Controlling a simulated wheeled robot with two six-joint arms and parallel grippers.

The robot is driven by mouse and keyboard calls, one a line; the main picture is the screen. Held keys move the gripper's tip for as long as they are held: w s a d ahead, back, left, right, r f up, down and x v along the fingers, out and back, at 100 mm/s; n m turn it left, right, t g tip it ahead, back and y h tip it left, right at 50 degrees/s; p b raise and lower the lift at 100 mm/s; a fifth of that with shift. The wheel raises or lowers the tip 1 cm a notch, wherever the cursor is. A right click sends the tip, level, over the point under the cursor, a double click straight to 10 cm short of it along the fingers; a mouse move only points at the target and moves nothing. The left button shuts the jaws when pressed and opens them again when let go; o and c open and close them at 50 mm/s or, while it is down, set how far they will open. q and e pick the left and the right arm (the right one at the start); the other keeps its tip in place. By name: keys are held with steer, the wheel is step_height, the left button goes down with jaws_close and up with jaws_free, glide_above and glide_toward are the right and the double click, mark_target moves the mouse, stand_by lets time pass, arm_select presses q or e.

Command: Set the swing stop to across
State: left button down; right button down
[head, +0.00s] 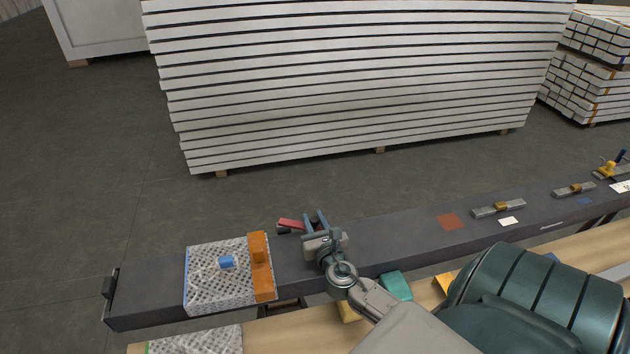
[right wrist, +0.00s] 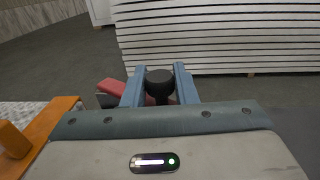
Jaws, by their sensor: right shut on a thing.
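A red bar (head: 291,224), which looks like the swing stop, sits at the far edge of the dark beam (head: 400,240), left of my right gripper (head: 316,222). In the head view it points left, roughly along the beam. It also shows in the right wrist view (right wrist: 111,86), partly hidden behind the left finger. My right gripper is shut on a round black knob (right wrist: 159,84), between its two blue fingers. Whether the knob joins the red bar is hidden by the fingers. My left gripper is not in view.
An orange block (head: 261,265) stands on a perforated grey piece (head: 212,282) with a blue part (head: 227,263), left of the gripper. A rust-red patch (head: 449,222) and metal rails (head: 498,209) lie along the beam to the right. White stacked panels (head: 350,90) stand behind.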

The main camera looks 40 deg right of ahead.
steer(key=m+h, duration=0.1)
steer(key=a+m+g+h, duration=0.1)
steer(key=shift+s+a+h+p, duration=0.3)
steer(key=m+g+h, duration=0.1)
steer(key=a+m+g+h, duration=0.1)
steer(key=a+g+h, duration=0.1)
steer(key=shift+s+m, duration=0.25)
steer(key=shift+m, duration=0.15)
steer(key=shift+a+m+g+h+b, duration=0.15)
steer(key=shift+a+m+g+h, duration=0.4)
steer(key=shift+g, duration=0.3)
steer(key=shift+a+m+g+h+b, duration=0.2)
steer(key=shift+a+m+g+h, duration=0.15)
steer(key=shift+m+g+h, duration=0.35)
steer(key=shift+a+m+g+h+b, duration=0.15)
steer(key=shift+a+m+g+h, duration=0.4)
steer(key=shift+g, duration=0.4)
steer(key=shift+d, duration=0.1)
steer(key=shift+r, duration=0.1)
steer(key=c, duration=1.2)
jaws_free()
steer(key=shift+o, duration=0.2)
